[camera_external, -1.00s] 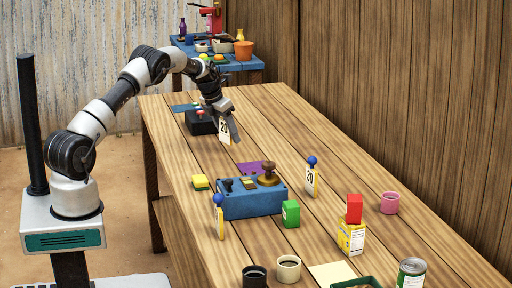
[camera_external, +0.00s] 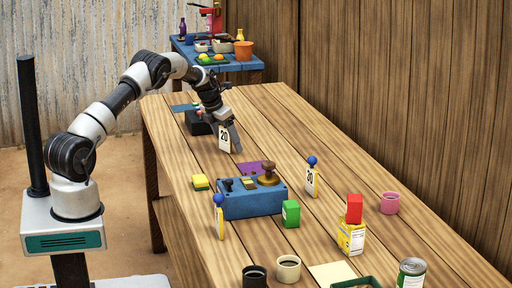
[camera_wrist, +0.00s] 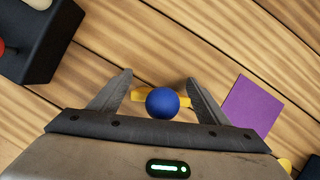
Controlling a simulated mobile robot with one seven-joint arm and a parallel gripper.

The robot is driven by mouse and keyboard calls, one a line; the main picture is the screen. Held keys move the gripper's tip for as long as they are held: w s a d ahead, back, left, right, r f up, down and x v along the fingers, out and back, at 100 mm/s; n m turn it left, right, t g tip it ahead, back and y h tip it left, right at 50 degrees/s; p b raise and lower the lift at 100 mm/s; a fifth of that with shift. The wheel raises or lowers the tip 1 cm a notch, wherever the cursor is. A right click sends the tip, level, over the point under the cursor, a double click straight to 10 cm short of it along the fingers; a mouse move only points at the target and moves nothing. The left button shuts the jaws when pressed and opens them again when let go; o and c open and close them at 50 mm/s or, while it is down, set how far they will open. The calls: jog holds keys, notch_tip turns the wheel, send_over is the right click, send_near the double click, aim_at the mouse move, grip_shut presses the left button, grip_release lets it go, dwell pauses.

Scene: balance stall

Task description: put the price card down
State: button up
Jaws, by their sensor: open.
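The price card marked 20 (camera_external: 224,139) stands on the wooden table, near its far end, and looks upright. In the wrist view I look down on its blue ball knob (camera_wrist: 163,103) and a strip of its yellow body. My gripper (camera_external: 234,146) is low over the table at the card. In the wrist view its two fingers (camera_wrist: 158,80) are open on either side of the knob, with a gap on both sides. The fingers hide part of the card in the external view.
A black box (camera_external: 199,126) is close behind the card, and also shows in the wrist view (camera_wrist: 38,45). A purple square (camera_wrist: 249,105) lies flat to the right. A blue scale box (camera_external: 252,202) and another card marked 30 (camera_external: 312,180) stand nearer the camera.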

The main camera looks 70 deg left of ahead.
jog(key=p+v, duration=0.1)
jog(key=v, duration=1.1)
jog(key=shift+p, duration=0.3)
jog(key=shift+r, duration=0.15)
jog(key=s+d+r+m+h, duration=0.1)
jog(key=s+d+r+m, duration=0.1)
jog(key=d+r+m, duration=0.7)
jog(key=s+d+r+m+t, duration=0.1)
jog(key=s+d+r+m, duration=0.2)
jog(key=d, duration=0.9)
jog(key=s+d+r+m+h, duration=0.1)
jog(key=d+r+m, duration=0.6)
jog(key=d, duration=0.4)
jog(key=s+d+f+m, duration=0.2)
jog(key=s+d+m, duration=0.6)
jog(key=s+m, duration=0.2)
jog(key=s+d+f+m, duration=0.2)
jog(key=s+d+m, duration=0.6)
jog(key=s+m, duration=0.2)
jog(key=shift+d+m+t, duration=0.3)
jog(key=shift+m, duration=0.5)
jog(key=shift+o, duration=0.3)
jog(key=shift+w+r, duration=0.1)
jog(key=shift+w, duration=0.05)
